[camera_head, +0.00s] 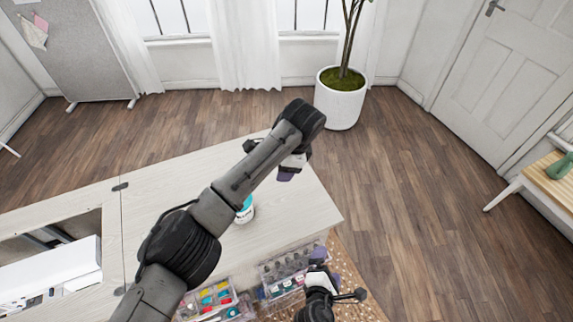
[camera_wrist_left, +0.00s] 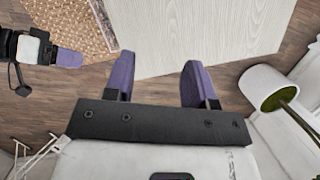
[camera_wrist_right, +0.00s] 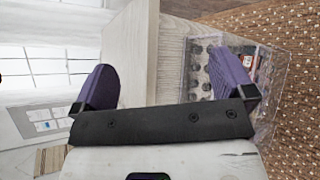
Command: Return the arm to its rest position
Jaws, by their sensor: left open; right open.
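My left arm reaches from the bottom left over the wooden tabletop (camera_head: 165,190). Its gripper (camera_head: 287,174) is above the table's far right part, mostly hidden by the arm. In the left wrist view the left gripper (camera_wrist_left: 157,78) has its purple fingers apart, with nothing between them. My right gripper (camera_head: 318,266) is low at the bottom middle, by the table's near right edge and a clear compartment box (camera_head: 272,274). In the right wrist view the right gripper (camera_wrist_right: 165,82) is open and empty, with the table edge and the box beyond it.
A white and teal container (camera_head: 246,212) stands on the table, partly hidden by my left arm. Another clear box (camera_head: 228,312) holds colourful items. A white sewing machine (camera_head: 55,270) sits in the cabinet opening. A potted plant (camera_head: 340,105) stands beyond the table.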

